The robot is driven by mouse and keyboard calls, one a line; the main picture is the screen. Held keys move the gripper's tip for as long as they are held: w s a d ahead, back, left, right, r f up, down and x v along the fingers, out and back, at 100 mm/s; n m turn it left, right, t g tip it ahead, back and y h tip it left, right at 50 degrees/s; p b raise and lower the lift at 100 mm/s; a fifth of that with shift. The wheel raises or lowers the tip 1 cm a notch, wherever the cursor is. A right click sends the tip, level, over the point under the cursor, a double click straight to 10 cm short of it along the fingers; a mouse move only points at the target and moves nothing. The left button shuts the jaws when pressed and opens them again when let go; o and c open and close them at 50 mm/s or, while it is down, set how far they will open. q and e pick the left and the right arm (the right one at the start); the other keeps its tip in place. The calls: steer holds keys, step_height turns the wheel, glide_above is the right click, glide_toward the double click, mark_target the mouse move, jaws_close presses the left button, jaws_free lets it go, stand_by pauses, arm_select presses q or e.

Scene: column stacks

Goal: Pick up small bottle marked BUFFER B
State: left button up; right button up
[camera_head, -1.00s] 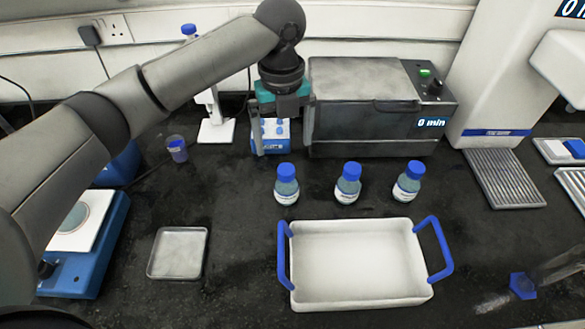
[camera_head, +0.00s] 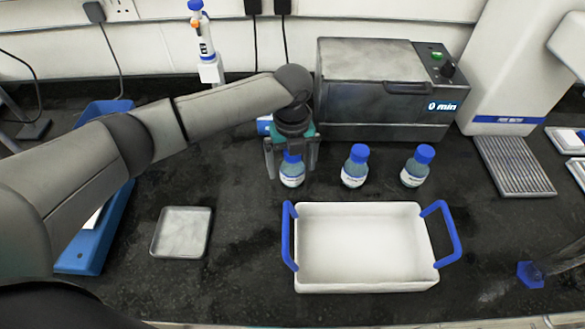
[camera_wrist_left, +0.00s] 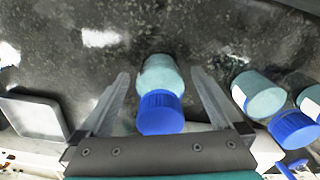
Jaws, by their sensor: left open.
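Three small bottles with blue caps and white labels stand in a row behind the white tray in the head view: a left bottle (camera_head: 292,172), a middle bottle (camera_head: 355,167) and a right bottle (camera_head: 417,166). The label writing is too small to read, so I cannot tell which is BUFFER B. My left gripper (camera_head: 291,172) is open, with its fingers on either side of the left bottle. The left wrist view shows this bottle's blue cap (camera_wrist_left: 161,112) between the spread fingers, with dark gaps beside it. My right gripper is not in view.
A white tray with blue handles (camera_head: 365,287) stands in front of the bottles. A grey heater box (camera_head: 370,85) reading 0 min stands behind them. A shallow square dish (camera_head: 181,232) lies to the left. The bench between dish and tray is clear.

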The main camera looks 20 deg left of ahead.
arm_select(q)
steer(key=shift+f, duration=0.45)
steer(key=shift+r, duration=0.1)
jaws_close()
stand_by(0.5)
